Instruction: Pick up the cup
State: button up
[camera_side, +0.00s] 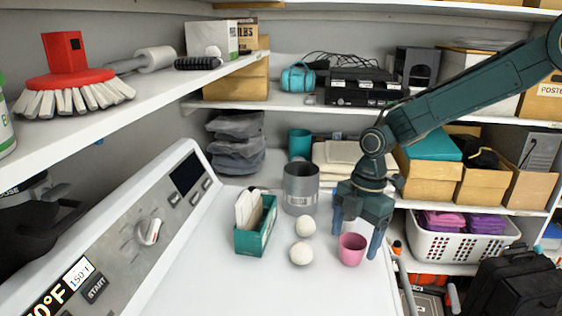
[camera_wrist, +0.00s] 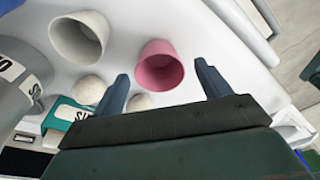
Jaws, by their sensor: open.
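The pink cup (camera_side: 352,250) stands upright on the white machine top, near its right edge. My gripper (camera_side: 356,243) is open and points down over it, one finger to each side in the picture. In the wrist view the pink cup (camera_wrist: 160,72) shows between and just beyond the fingertips of my gripper (camera_wrist: 162,68), with nothing held. Whether a finger touches the cup cannot be told. A second, pale grey cup (camera_wrist: 79,38) stands to the left in the wrist view; I cannot make it out in the side view.
Two whitish balls (camera_side: 301,253) (camera_side: 306,225) lie left of the pink cup. A teal box (camera_side: 256,240) with cards and a grey canister (camera_side: 300,190) stand farther left and back. A white basket (camera_side: 465,242) is to the right. The machine top's front is clear.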

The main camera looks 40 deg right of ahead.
jog(key=shift+a+f, duration=0.1)
jog(key=shift+f, duration=0.85)
jog(key=c, duration=1)
